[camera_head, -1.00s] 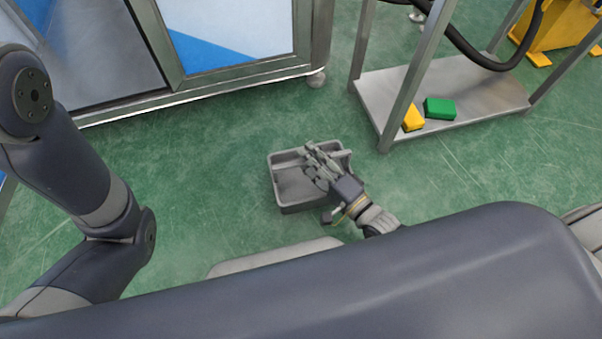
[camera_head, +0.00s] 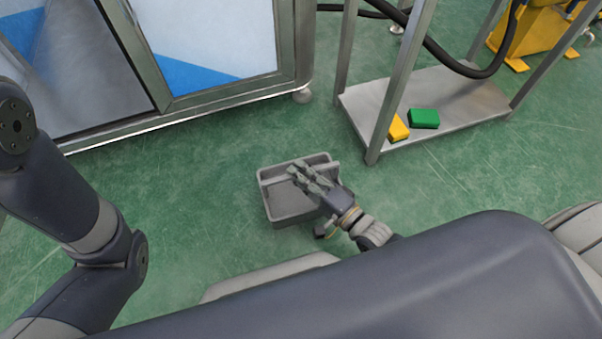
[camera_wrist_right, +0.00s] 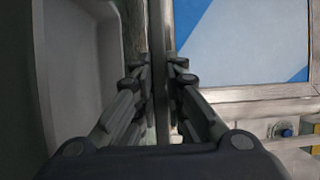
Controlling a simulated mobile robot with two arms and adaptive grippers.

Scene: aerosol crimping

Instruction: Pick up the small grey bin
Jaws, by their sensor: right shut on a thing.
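The small grey bin (camera_head: 288,211) is an open, shallow tray at the middle of the head view, close in front of my base. My right gripper (camera_head: 304,174) reaches over its right part. In the right wrist view, the fingers (camera_wrist_right: 160,76) are closed on an upright grey wall of the bin, with the bin's pale inside (camera_wrist_right: 80,70) to the left. Part of the bin is hidden under the gripper, and I cannot tell whether it is clear of the floor. My left arm shows at the left of the head view, but its gripper is out of view.
A metal-framed cabinet (camera_head: 183,105) stands behind the bin on the left. A metal stand (camera_head: 455,112) to the right carries a yellow block (camera_head: 398,128) and a green block (camera_head: 424,118) on its low shelf. Green floor (camera_head: 215,160) around the bin is clear.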

